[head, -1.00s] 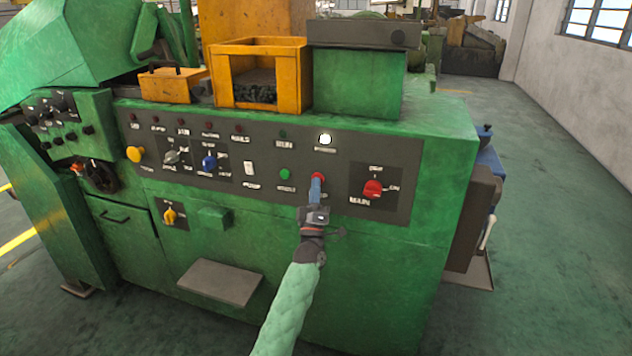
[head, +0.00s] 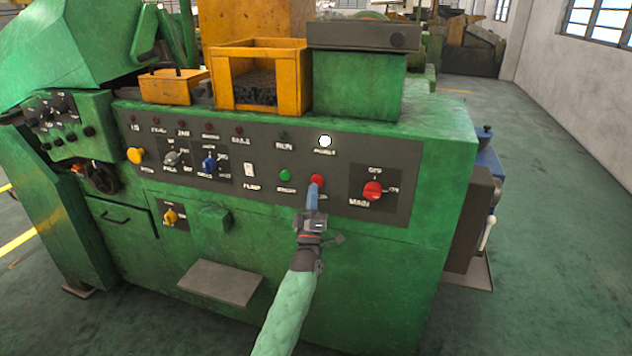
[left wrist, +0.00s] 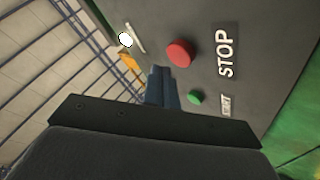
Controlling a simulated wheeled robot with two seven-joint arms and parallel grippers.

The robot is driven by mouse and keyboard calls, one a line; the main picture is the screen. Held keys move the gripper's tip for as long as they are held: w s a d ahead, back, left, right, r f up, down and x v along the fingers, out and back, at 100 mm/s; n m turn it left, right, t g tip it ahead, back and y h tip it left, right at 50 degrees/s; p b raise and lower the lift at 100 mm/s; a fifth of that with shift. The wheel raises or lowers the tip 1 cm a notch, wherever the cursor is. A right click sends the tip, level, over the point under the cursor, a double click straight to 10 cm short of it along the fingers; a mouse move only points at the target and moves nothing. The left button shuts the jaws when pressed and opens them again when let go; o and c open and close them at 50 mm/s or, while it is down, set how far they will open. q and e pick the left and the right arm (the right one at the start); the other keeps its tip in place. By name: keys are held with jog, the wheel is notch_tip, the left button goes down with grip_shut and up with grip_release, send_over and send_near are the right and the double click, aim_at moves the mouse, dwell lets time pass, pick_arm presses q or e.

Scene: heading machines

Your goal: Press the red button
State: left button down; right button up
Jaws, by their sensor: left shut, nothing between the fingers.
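The red button (head: 317,179) is a small round knob on the dark control panel of the green machine. It shows larger in the left wrist view (left wrist: 180,53), beside a white STOP label (left wrist: 227,52). My left gripper (head: 314,187) has its blue fingers together with nothing between them. Its fingertips sit just below the button in the head view. In the left wrist view the fingertips (left wrist: 160,72) are beside the button, with a small gap in the picture. I cannot tell the exact distance to the panel. My right gripper is not in view.
A green button (head: 285,175) is left of the red one. A red MAIN rotary switch (head: 373,190) is to the right. A white lamp (head: 325,141) glows above. A grey step-like plate (head: 220,282) sticks out low on the machine front.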

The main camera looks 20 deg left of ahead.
pick_arm(q)
jog(key=s+p, duration=0.1)
jog(key=s, duration=0.3)
jog(key=shift+s+a, duration=0.1)
jog(key=shift+s, duration=0.15)
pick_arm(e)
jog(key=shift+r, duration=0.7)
